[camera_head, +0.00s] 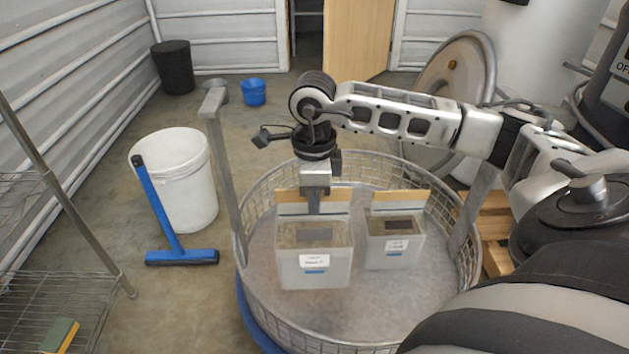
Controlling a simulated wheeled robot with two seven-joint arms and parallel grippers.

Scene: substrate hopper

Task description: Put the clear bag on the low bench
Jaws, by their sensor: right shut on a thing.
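Two translucent grey bags with tan header strips and white labels stand upright in a round wire-walled hopper (250,290). The left, larger clear bag (313,270) is under my right gripper (316,204). This gripper comes down from above and is shut on the bag's top near the tan strip; its fingertips partly hide the strip. The right, smaller bag (394,246) stands beside it, apart from the gripper. I cannot tell whether the held bag touches the hopper floor. No low bench is clearly recognisable. My left gripper is out of view.
A white bucket (180,185) and a blue squeegee (160,215) stand left of the hopper. A wire shelf (50,300) is at far left. Slatted wood (495,228) shows at right, partly hidden by my arm. A blue bucket (253,92) stands behind on open floor.

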